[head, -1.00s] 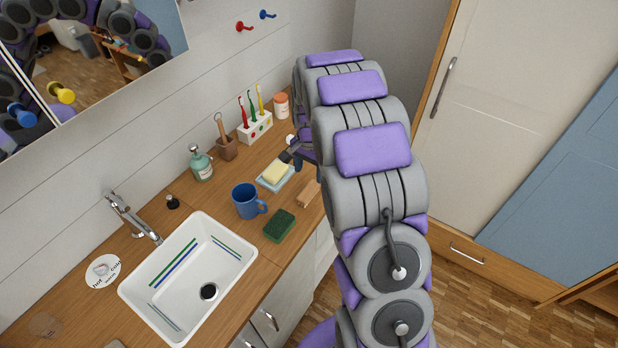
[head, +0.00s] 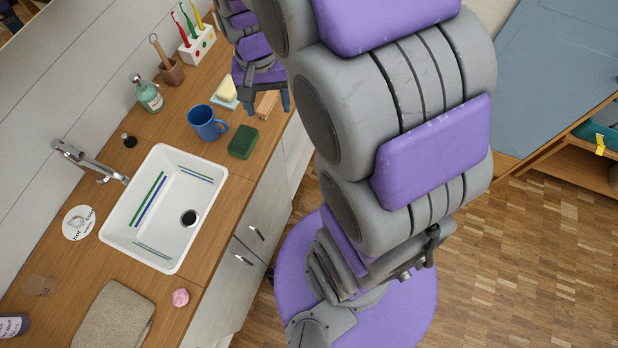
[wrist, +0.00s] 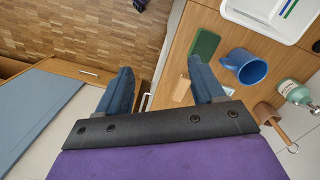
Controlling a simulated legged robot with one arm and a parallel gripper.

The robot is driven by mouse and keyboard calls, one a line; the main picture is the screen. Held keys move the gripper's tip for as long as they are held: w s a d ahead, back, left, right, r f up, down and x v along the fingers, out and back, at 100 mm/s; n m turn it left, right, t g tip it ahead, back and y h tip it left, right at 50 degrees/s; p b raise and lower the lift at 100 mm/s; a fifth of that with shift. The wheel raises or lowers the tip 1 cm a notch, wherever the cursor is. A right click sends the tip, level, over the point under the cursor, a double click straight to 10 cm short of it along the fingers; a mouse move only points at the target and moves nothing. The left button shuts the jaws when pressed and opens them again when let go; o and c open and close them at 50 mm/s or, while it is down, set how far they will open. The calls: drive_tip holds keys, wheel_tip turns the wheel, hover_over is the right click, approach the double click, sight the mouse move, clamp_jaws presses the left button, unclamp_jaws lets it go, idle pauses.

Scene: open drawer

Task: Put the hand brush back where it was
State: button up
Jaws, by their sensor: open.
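A small wooden block (head: 266,103), which may be the hand brush, lies near the counter's front edge, right of the green sponge (head: 243,142). It also shows in the wrist view (wrist: 181,89), just left of the right finger. Its underside is hidden, so I cannot see any bristles. My gripper (head: 268,98) is open and empty near the block. In the wrist view my gripper's fingers (wrist: 162,86) are spread wide, the left one over the floor side of the counter edge. I cannot tell the height between fingers and block.
A blue mug (head: 206,123) and yellow soap (head: 227,89) on a dish stand near the block. The white sink (head: 113,222) is to the left. A toothbrush holder (head: 199,47), soap bottle (head: 148,93) and brown cup (head: 172,72) stand along the wall. A towel (head: 112,318) lies in front.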

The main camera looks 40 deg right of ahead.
drive_tip(key=s+a+r+n, duration=0.1)
drive_tip(key=s+a+n, duration=0.1)
drive_tip(key=s, duration=0.8)
drive_tip(key=s+a+r+n, duration=0.1)
drive_tip(key=s+n, duration=0.3)
drive_tip(key=s, duration=0.6)
drive_tip(key=shift+s+a+r+g, duration=0.2)
drive_tip(key=shift+s+a+g, duration=0.2)
drive_tip(key=shift+a, duration=0.1)
